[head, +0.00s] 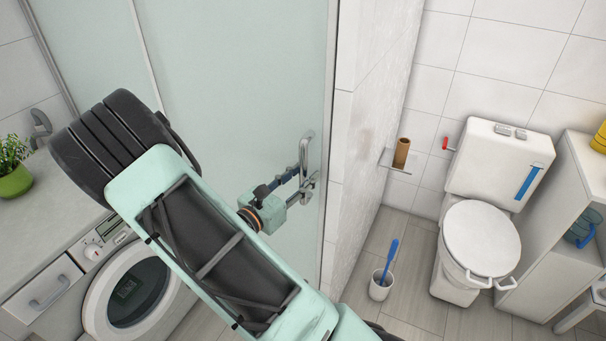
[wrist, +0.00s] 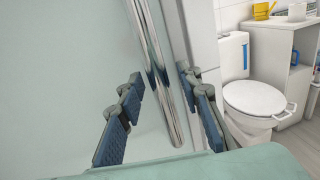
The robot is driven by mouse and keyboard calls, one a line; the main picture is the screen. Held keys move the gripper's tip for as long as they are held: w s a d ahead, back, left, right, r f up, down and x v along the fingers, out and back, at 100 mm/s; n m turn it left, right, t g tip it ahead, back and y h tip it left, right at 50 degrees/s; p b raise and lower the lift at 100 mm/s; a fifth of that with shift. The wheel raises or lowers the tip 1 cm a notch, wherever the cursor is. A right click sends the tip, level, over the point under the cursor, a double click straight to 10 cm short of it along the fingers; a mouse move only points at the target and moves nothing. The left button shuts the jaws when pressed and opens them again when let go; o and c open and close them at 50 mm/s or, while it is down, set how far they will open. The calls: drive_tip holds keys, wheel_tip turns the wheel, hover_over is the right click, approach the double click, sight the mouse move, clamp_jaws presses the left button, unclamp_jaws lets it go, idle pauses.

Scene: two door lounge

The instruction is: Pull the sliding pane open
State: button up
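The sliding pane (head: 245,75) is a pale green frosted panel, and it fills the left of the wrist view (wrist: 60,70). Its upright chrome bar handle (head: 304,152) is near its right edge. My gripper (head: 299,179) is at the handle. In the wrist view the handle (wrist: 157,62) runs between the two blue-padded fingers of my gripper (wrist: 159,76). The fingers are apart, with a visible gap on each side of the bar. Part of the pane is hidden behind my arm in the head view.
A white tiled wall (head: 365,130) stands right of the pane. Beyond it are a toilet (head: 480,240), a brush holder (head: 380,287) and a white shelf unit (head: 555,235). A washing machine (head: 137,290) and a counter (head: 45,225) with a green plant pot (head: 15,181) are at left.

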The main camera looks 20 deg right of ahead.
drive_tip(key=shift+w+d, duration=0.1)
drive_tip(key=shift+d, duration=0.1)
drive_tip(key=shift+c, duration=0.3)
clamp_jaws()
drive_tip(key=shift+a, duration=0.1)
